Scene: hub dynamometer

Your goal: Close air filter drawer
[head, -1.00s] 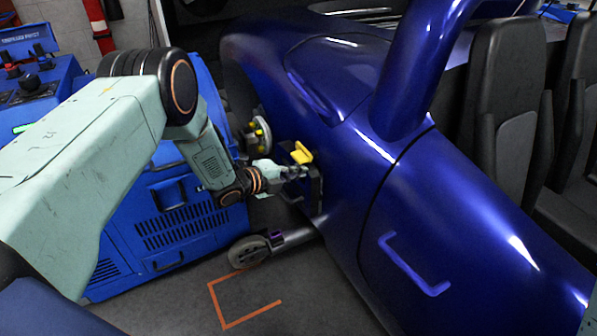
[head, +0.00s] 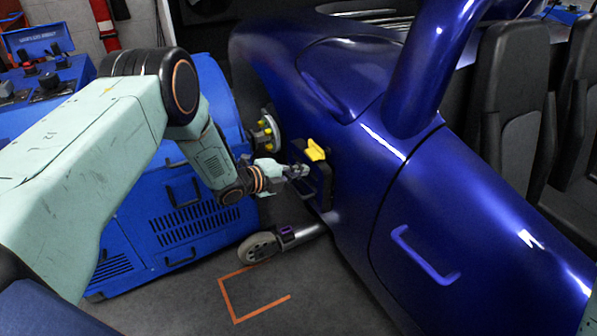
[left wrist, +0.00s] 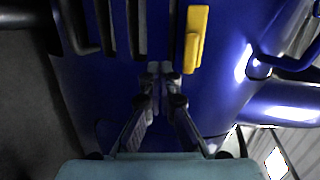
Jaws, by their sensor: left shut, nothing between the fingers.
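The air filter drawer appears to be the black unit (head: 322,184) with a yellow handle (head: 315,150), set in the side of the blue car body. Whether it stands out from the body is hard to tell. My left gripper (head: 303,171) is shut and empty, right at the drawer's near face, just below and left of the yellow handle. I cannot tell whether it touches. In the left wrist view, the shut fingers (left wrist: 162,80) point at the blue surface, with the yellow handle (left wrist: 195,38) just right of the tips and dark slots to the left. My right gripper is not in view.
A blue vented cabinet (head: 178,225) stands left of the gripper, with a hub with yellow studs (head: 264,133) beside it. A roller wheel on a metal shaft (head: 262,247) lies low below the gripper. The car's door handle (head: 424,256) sticks out at right. Floor in front is clear.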

